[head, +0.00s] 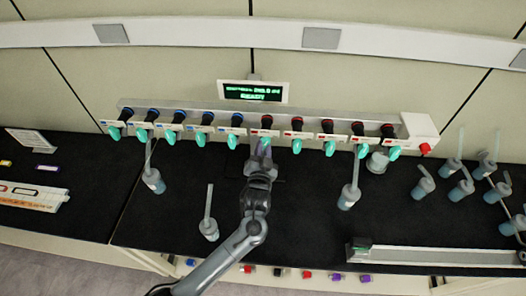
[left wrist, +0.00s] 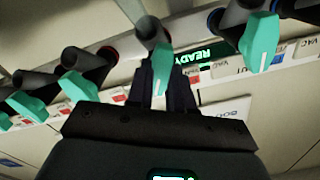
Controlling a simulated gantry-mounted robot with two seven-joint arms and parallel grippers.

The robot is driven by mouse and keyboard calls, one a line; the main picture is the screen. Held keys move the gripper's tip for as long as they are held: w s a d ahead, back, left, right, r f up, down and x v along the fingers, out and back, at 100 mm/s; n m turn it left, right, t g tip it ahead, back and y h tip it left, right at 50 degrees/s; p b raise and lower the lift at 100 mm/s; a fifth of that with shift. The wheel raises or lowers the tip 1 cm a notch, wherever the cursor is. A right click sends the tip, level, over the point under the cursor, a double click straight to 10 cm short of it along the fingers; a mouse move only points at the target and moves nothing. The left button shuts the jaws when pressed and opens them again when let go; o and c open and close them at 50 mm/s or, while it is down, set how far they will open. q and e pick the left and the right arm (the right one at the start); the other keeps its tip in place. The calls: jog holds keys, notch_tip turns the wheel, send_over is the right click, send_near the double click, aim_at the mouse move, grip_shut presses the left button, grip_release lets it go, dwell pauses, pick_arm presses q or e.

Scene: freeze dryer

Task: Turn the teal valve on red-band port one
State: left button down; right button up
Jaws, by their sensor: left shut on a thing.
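The first red-band port (head: 267,121) sits at the middle of the manifold, just right of the blue-band ports. Its teal valve (left wrist: 162,66) is between the two fingers in the left wrist view. My left gripper (head: 262,150) reaches up from below and is shut on this valve. In the left wrist view the gripper (left wrist: 162,85) has a dark finger on each side of the teal handle, whose white line runs roughly along the fingers. In the head view the gripper mostly hides the valve. My right gripper is in neither view.
Neighbouring teal valves stand close on both sides: a red-band one (head: 297,145) and a blue-band one (head: 232,141). A display (head: 252,93) reads READY above the manifold. Flasks with tubes (head: 154,182) stand on the black bench (head: 300,222); one flask (head: 377,162) hangs near the right end.

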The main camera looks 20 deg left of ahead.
pick_arm(q)
jog(key=n+b, duration=0.1)
jog(key=n, duration=0.4)
jog(key=shift+d+b, duration=0.1)
jog(key=shift+b, duration=0.3)
jog(key=shift+n, duration=0.3)
jog(key=c, duration=1)
grip_release()
